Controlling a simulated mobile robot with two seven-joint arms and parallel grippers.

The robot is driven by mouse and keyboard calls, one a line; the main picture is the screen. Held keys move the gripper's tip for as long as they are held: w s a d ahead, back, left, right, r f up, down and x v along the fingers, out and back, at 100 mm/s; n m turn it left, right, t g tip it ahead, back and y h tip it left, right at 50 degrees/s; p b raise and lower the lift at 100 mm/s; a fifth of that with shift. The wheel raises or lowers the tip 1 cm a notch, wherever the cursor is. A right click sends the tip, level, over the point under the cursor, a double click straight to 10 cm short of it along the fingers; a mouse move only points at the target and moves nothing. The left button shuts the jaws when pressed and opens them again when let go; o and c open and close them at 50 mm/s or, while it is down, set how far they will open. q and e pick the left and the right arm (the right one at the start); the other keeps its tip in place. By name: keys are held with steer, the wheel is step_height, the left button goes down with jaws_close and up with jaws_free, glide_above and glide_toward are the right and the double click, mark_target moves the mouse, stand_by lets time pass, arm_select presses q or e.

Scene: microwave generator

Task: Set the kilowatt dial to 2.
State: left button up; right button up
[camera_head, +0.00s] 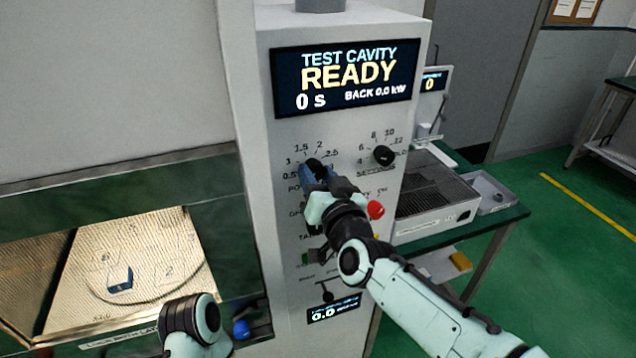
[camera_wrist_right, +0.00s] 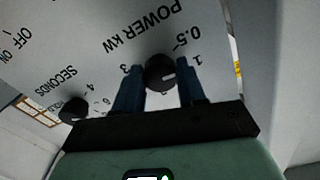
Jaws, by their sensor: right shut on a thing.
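The kilowatt dial (camera_head: 314,163) is a black round knob on the grey control panel, ringed by marks from 0.5 to 3. It is partly hidden behind my right gripper (camera_head: 318,178) in the head view. In the right wrist view, the dial (camera_wrist_right: 160,73) sits between the two dark blue fingers of my right gripper (camera_wrist_right: 158,82), which is shut on it. That view is upside down. The dial's white line points right there, roughly towards the 1 mark. My left gripper is not in view; only part of that arm shows.
The seconds dial (camera_head: 384,156) is right of the kilowatt dial. A red button (camera_head: 375,210) is below it. The display (camera_head: 345,77) reads READY, 0 s, back 0.0 kW.

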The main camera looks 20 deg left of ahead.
steer(key=m+b, duration=0.1)
steer(key=m, duration=0.3)
steer(key=shift+m, duration=0.3)
steer(key=m+b, duration=0.1)
steer(key=m, duration=0.4)
steer(key=m+b, duration=0.1)
steer(key=m, duration=0.5)
steer(key=shift+m+b, duration=0.35)
steer(key=shift+m, duration=0.05)
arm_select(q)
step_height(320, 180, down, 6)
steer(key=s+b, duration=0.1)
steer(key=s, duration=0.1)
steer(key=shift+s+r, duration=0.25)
arm_select(e)
steer(key=m, duration=0.4)
steer(key=shift+r+m, duration=0.15)
steer(key=shift+m, duration=0.25)
steer(key=o, duration=1.1)
steer(key=shift+s, duration=0.1)
